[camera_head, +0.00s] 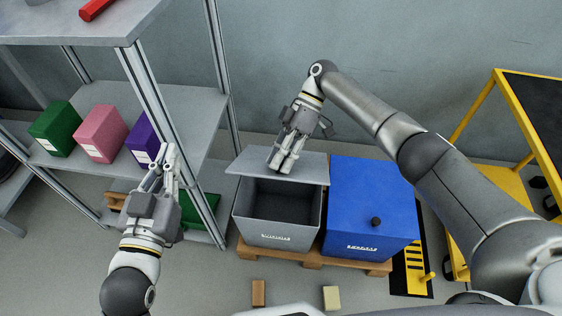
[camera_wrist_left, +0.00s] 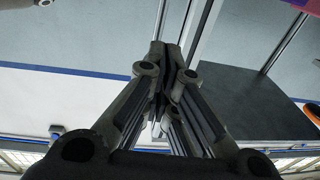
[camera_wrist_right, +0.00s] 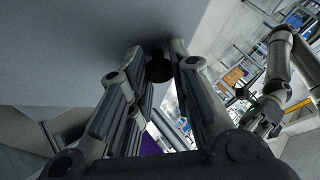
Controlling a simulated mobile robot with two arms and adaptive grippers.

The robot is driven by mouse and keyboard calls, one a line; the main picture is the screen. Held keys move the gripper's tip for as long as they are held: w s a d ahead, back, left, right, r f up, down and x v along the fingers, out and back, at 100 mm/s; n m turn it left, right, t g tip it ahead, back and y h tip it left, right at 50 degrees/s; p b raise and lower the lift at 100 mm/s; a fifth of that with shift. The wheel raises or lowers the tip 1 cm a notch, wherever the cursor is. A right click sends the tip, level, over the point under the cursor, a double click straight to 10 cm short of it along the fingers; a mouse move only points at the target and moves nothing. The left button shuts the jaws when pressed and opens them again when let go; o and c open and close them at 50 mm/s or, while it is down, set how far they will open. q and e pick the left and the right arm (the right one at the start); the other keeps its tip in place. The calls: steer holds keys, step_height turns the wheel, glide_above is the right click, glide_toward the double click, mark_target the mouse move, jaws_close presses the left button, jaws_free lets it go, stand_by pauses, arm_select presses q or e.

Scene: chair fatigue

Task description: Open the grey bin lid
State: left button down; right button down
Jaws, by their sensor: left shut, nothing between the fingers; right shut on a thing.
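The grey bin (camera_head: 277,236) stands on the floor pallet with its dark inside partly showing at the front. Its flat grey lid (camera_head: 248,163) lies toward the back of the opening and sticks out a little past the left side. My right gripper (camera_head: 284,164) is above the lid with its fingers shut on the lid's knob. In the right wrist view the dark knob (camera_wrist_right: 158,67) sits between the fingertips, under the grey lid surface (camera_wrist_right: 90,50). My left gripper (camera_head: 168,158) is shut and empty beside the shelf; its closed fingers show in the left wrist view (camera_wrist_left: 165,52).
A blue bin (camera_head: 370,200) with a closed lid and dark knob stands right of the grey bin. A metal shelf (camera_head: 185,100) with green, pink and purple boxes is at left. Two small blocks lie on the floor in front. A yellow-framed cart (camera_head: 480,110) is at right.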

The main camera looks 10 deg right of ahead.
arm_select(q)
steer(key=shift+r, duration=0.3)
